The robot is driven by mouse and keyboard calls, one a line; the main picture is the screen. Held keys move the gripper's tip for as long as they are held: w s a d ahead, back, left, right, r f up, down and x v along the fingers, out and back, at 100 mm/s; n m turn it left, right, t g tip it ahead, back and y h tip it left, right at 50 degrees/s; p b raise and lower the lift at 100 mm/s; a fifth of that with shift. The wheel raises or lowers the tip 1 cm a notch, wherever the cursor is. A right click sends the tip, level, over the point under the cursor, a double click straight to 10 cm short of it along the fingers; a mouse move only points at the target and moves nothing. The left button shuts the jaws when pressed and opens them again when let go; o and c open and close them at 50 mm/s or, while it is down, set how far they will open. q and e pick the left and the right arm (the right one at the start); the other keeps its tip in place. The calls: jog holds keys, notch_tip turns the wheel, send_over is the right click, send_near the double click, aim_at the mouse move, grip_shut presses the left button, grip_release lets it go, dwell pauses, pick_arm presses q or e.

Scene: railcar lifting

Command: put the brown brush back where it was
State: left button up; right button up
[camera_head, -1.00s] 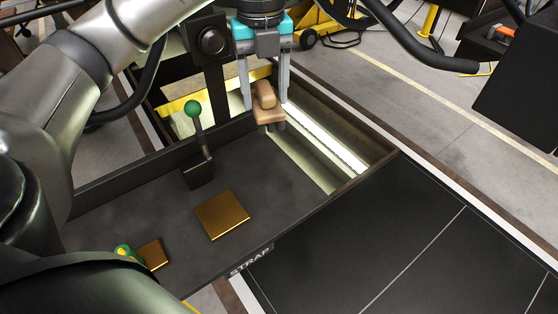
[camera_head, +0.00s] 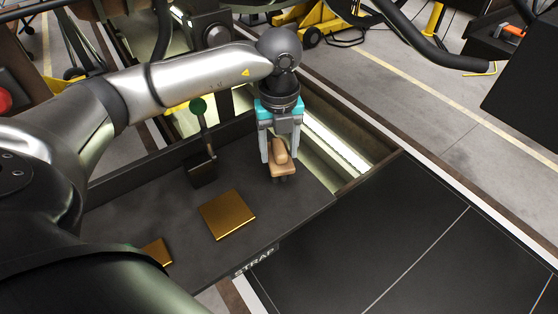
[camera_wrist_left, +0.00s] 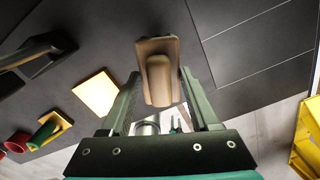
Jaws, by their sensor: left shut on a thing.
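The brown brush (camera_head: 281,161) is a tan block with a raised grip on top. My left gripper (camera_head: 280,150) is shut on it and holds it over the right end of the dark tray top, near its far edge. The brush also shows between the fingers in the left wrist view (camera_wrist_left: 158,72). Dark bits show under the brush in the head view; whether it touches the surface I cannot tell. My right gripper does not show.
A brass plate (camera_head: 227,214) lies on the dark tray (camera_head: 185,240), with a smaller one (camera_head: 157,252) at its left. A green-knobbed lever (camera_head: 199,112) stands behind. A lit pit (camera_head: 335,145) lies beyond the tray. Black floor panels (camera_head: 385,235) are at the right.

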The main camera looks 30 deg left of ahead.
aim_at(279, 163)
pick_arm(q)
jog(key=shift+f, duration=2.15)
jog(key=shift+f, duration=0.1)
jog(key=o, duration=1.3)
notch_tip(279, 163, up, 12)
jog(key=shift+r, duration=0.15)
